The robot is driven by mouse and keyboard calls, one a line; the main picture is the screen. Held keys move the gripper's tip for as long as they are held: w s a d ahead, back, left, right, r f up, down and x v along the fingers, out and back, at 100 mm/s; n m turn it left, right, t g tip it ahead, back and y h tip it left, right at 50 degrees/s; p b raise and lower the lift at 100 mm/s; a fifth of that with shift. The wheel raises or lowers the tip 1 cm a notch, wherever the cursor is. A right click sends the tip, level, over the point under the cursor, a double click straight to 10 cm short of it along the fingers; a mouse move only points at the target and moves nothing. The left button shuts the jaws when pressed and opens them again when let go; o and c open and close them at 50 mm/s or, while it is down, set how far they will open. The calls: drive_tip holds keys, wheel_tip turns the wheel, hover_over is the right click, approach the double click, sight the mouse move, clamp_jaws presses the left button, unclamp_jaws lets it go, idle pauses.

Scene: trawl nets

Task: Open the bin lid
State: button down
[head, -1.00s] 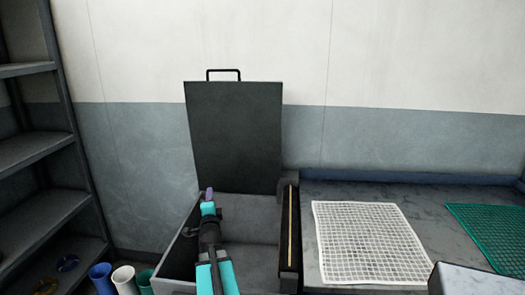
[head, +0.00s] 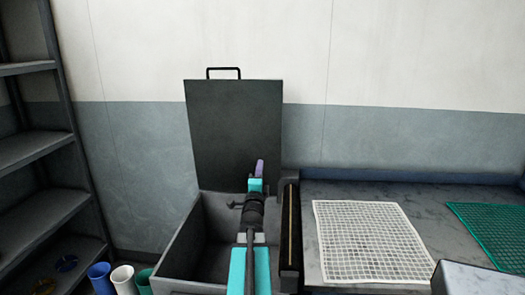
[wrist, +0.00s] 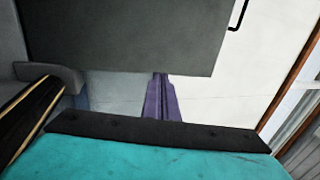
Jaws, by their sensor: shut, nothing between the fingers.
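The bin (head: 174,262) is a grey open-topped box in the head view. Its dark lid (head: 228,125) stands upright at the back against the wall, with a black handle (head: 223,69) on its top edge. My gripper (head: 260,167) is shut and empty, its purple fingers in front of the lid's lower right part. In the wrist view the shut fingers (wrist: 160,98) show below the lid (wrist: 125,35), and part of the handle (wrist: 238,14) shows at upper right. I cannot tell whether the fingers touch the lid.
A bench (head: 312,270) right of the bin carries a white net (head: 368,243) and a green net (head: 495,232). A dark shelf rack (head: 40,148) stands at left. A blue cup (head: 100,278), a white cup (head: 123,277) and a green cup (head: 145,281) stand left of the bin.

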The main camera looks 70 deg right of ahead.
drive_tip(key=shift+d, duration=0.1)
drive_tip(key=p+x, duration=0.4)
drive_tip(key=x, duration=1)
drive_tip(key=shift+p, duration=0.35)
idle(0.4)
